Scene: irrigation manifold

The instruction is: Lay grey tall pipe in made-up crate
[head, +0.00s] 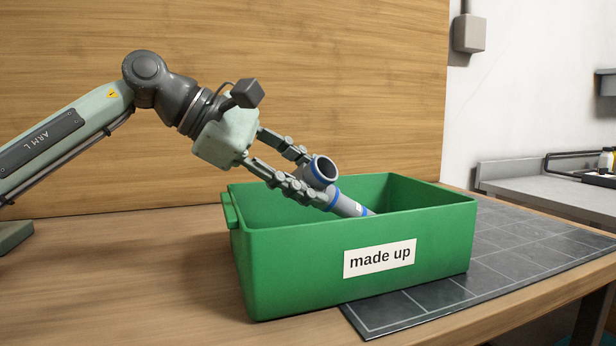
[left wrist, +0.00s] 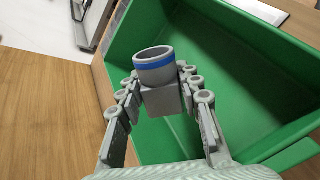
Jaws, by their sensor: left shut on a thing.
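The grey pipe (head: 348,205) has blue bands and an open round mouth facing up. My left gripper (head: 314,180) is shut on it and holds it tilted over the green made-up crate (head: 300,275). The pipe's lower end dips behind the crate's front rim, so I cannot tell whether it touches the floor. In the left wrist view the pipe (left wrist: 155,70) sits between the fingertips (left wrist: 160,97), with the crate (left wrist: 215,22) beneath and its visible floor bare. My right gripper is in neither view.
The crate stands on a wooden table (head: 150,265), partly over a dark gridded mat (head: 530,245). A wooden panel (head: 300,80) rises behind. A grey side counter (head: 540,185) lies at the far right. The table left of the crate is clear.

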